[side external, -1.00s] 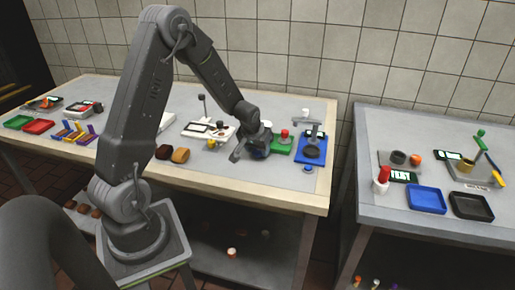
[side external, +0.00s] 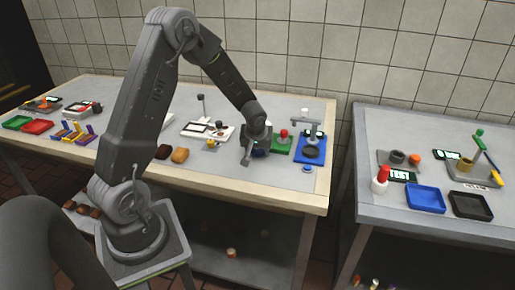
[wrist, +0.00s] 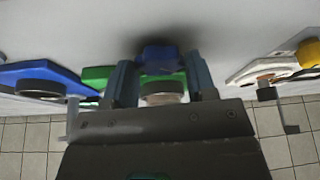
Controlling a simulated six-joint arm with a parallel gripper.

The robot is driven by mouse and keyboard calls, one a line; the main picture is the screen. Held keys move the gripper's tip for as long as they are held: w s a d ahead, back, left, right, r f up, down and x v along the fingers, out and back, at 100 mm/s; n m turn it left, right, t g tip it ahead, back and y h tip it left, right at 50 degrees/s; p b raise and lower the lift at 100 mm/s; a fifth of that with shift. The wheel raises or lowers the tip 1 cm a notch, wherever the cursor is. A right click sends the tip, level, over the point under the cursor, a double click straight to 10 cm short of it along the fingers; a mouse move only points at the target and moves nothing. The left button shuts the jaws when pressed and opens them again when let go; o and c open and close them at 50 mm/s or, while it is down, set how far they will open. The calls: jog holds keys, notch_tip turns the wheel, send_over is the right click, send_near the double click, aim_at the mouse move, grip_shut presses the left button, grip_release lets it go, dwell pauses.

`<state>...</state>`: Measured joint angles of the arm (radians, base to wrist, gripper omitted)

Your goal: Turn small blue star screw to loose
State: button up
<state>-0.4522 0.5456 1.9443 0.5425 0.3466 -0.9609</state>
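A blue knob (wrist: 158,56), which looks like the small blue star screw, shows between my gripper's two fingers in the wrist view. My gripper (wrist: 161,78) appears open around it, with a small gap on each side. In the side external view my gripper (side external: 252,157) is low over the table, left of the green block. Only a bit of blue (side external: 259,153) shows behind the fingers there, so contact cannot be judged.
Right of my gripper are a green block with a red knob (side external: 283,133) and a blue stand (side external: 311,152). A small blue button (side external: 307,169) is near the table edge. A white device (side external: 206,130) and a yellow knob (side external: 212,144) are on the left.

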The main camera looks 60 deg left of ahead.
jog(key=shift+o, duration=0.5)
jog(key=shift+r, duration=0.1)
jog(key=shift+r, duration=0.2)
jog(key=v, duration=1.3)
jog(key=shift+s+r, duration=0.1)
jog(key=shift+s, duration=0.1)
jog(key=w+a+f+m, duration=0.1)
jog(key=f, duration=0.3)
jog(key=w+a+f+m+t, duration=0.1)
jog(key=a+f+m, duration=0.1)
jog(key=f, duration=0.2)
jog(key=w+a+f+m+h, duration=0.1)
jog(key=f, duration=0.3)
jog(key=shift+a+f, duration=0.15)
jog(key=shift+f, duration=0.25)
